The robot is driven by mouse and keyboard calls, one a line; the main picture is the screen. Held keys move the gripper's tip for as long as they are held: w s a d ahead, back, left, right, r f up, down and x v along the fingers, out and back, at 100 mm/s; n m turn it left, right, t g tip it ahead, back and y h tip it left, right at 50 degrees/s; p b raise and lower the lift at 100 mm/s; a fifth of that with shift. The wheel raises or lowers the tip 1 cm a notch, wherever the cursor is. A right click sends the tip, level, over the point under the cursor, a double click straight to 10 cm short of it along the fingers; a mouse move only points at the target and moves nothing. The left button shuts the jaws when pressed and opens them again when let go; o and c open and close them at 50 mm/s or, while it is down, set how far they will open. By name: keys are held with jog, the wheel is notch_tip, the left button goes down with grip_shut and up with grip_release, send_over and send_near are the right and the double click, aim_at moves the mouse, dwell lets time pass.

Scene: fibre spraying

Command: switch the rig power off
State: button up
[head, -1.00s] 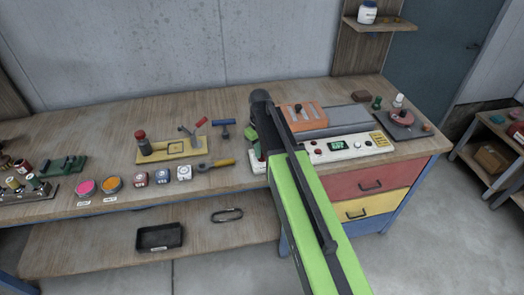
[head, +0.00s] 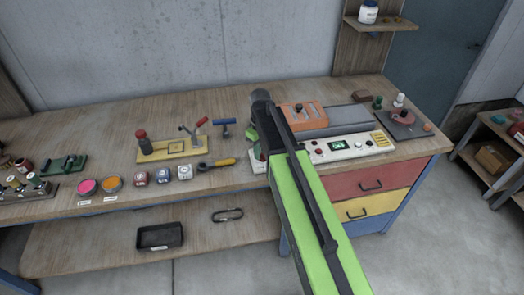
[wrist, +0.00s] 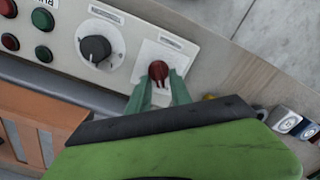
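In the wrist view a red-tipped switch (wrist: 158,71) stands on a small white plate (wrist: 150,52) with a label, at the end of a pale control panel (wrist: 66,21). The two green fingers of my gripper (wrist: 160,80) are apart, with the red tip between their ends; I cannot tell whether they touch it.
A black knob (wrist: 95,48) and red and green buttons stand along the panel near the switch. An orange block (head: 301,116) is behind the panel.

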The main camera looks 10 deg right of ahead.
jog(key=shift+o, duration=0.4)
notch_tip(320, 180, up, 18)
jog(key=p, duration=1.7)
jog(key=shift+f, duration=0.25)
jog(key=s+f+b, duration=0.5)
jog(key=f+b, duration=0.4)
jog(key=f, duration=0.1)
jog(key=s+d+f+m+b, duration=0.1)
jog(key=s+f+m+b, duration=0.2)
jog(key=s+m, duration=0.4)
jog(key=s+b, duration=0.1)
jog(key=s, duration=0.2)
jog(key=shift+s+f, duration=0.15)
jog(key=shift+f, duration=0.05)
